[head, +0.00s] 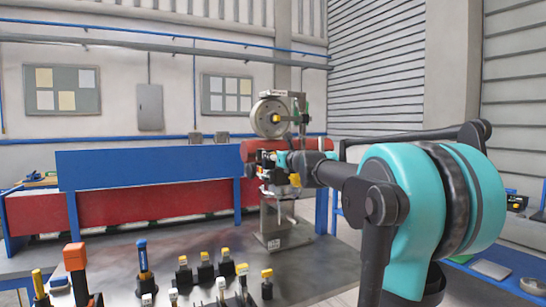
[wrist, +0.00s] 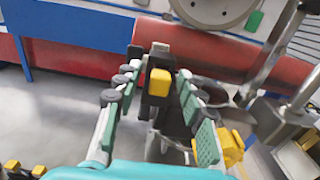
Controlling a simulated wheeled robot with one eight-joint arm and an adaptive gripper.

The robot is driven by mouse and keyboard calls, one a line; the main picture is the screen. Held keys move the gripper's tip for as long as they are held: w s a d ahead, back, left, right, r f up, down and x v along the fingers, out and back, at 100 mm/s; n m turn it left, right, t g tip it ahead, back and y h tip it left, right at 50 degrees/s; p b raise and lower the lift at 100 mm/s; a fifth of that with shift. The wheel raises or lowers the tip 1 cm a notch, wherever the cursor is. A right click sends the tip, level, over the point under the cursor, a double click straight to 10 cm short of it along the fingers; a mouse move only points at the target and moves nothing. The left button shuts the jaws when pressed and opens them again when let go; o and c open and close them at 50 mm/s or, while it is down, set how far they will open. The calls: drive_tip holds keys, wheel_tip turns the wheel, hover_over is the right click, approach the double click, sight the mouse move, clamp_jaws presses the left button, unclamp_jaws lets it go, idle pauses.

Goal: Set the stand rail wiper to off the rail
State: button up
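The grey metal stand (head: 271,222) rises from the dark tabletop at the picture's middle. My gripper (head: 270,163) reaches in from the right, in front of its upper part. In the wrist view my gripper (wrist: 158,72) is open, its green-padded fingers on either side of a black handle with a yellow end (wrist: 159,84). I see a narrow gap on each side and cannot tell whether either finger touches. This handle may be the rail wiper's; its lower part and the rail contact are hidden. A second yellow knob (wrist: 232,148) sits outside the right finger.
A grey wheel (head: 268,118) and a red cylinder (head: 255,151) are above and behind my gripper. Several yellow-topped controls and an orange-capped post (head: 76,257) stand on the dark tabletop (head: 120,262) at front left. A blue and red panel (head: 150,170) stands behind.

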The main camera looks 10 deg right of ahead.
drive_tip(key=shift+w+a, duration=0.1)
drive_tip(key=shift+w, duration=0.25)
drive_tip(key=shift+c, duration=0.2)
clamp_jaws()
